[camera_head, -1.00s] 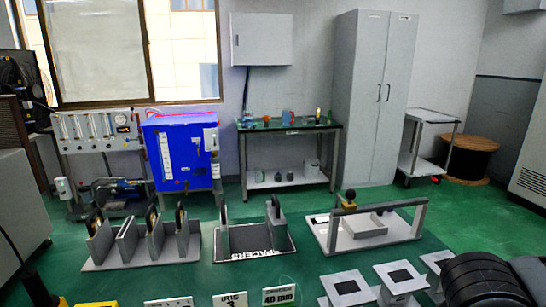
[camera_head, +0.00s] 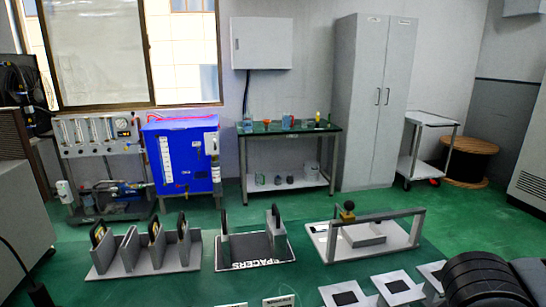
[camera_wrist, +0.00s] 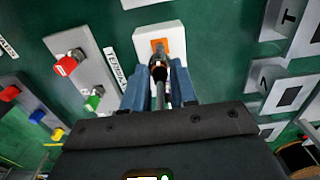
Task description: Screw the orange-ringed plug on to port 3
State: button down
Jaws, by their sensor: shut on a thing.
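In the wrist view my gripper (camera_wrist: 160,88) has its two blue fingers shut on a dark plug (camera_wrist: 158,69) with an orange-red ring. The plug's grey stem runs back between the fingers. Its tip points at a white block (camera_wrist: 174,34) with an orange square on its face. The tip overlaps the square in the picture; I cannot tell whether they touch. A port marked 3 cannot be made out in either view.
In the wrist view, a grey panel (camera_wrist: 92,52) at left carries red and green knobs, beside a partly readable label (camera_wrist: 115,68). Grey stands (camera_wrist: 285,88) line the right. In the head view, racks (camera_head: 145,262), a spacers stand (camera_head: 250,250) and a framed fixture (camera_head: 370,238) sit on green.

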jog(key=shift+r+p, duration=0.5)
jog(key=shift+r, duration=0.2)
jog(key=shift+p, duration=0.35)
jog(key=shift+s+d+f, duration=0.1)
jog(key=shift+s+d, duration=0.35)
jog(key=shift+d, duration=0.25)
jog(key=shift+s+d+f, duration=0.1)
jog(key=shift+s+d, duration=0.3)
jog(key=shift+d, duration=0.3)
jog(key=shift+s+d+f, duration=0.1)
jog(key=shift+s+d, duration=0.35)
jog(key=shift+d, duration=0.25)
jog(key=shift+s+d+f+p, duration=0.15)
jog(key=shift+s+d, duration=0.3)
jog(key=shift+d, duration=0.25)
jog(key=shift+s+d+r+p, duration=0.1)
jog(key=shift+s+d, duration=0.3)
jog(key=shift+d, duration=0.35)
jog(key=shift+s+d+f+p, duration=0.15)
jog(key=shift+s+d, duration=0.3)
jog(key=shift+d, duration=0.25)
jog(key=shift+d, duration=0.1)
jog(key=shift+s+d+f, duration=0.1)
jog(key=shift+s+d, duration=0.35)
jog(key=shift+d, duration=0.25)
jog(key=shift+s+d+f, duration=0.1)
jog(key=shift+s+d, duration=0.3)
jog(key=shift+d, duration=0.25)
jog(key=shift+s+d, duration=0.45)
jog(key=shift+d, duration=0.25)
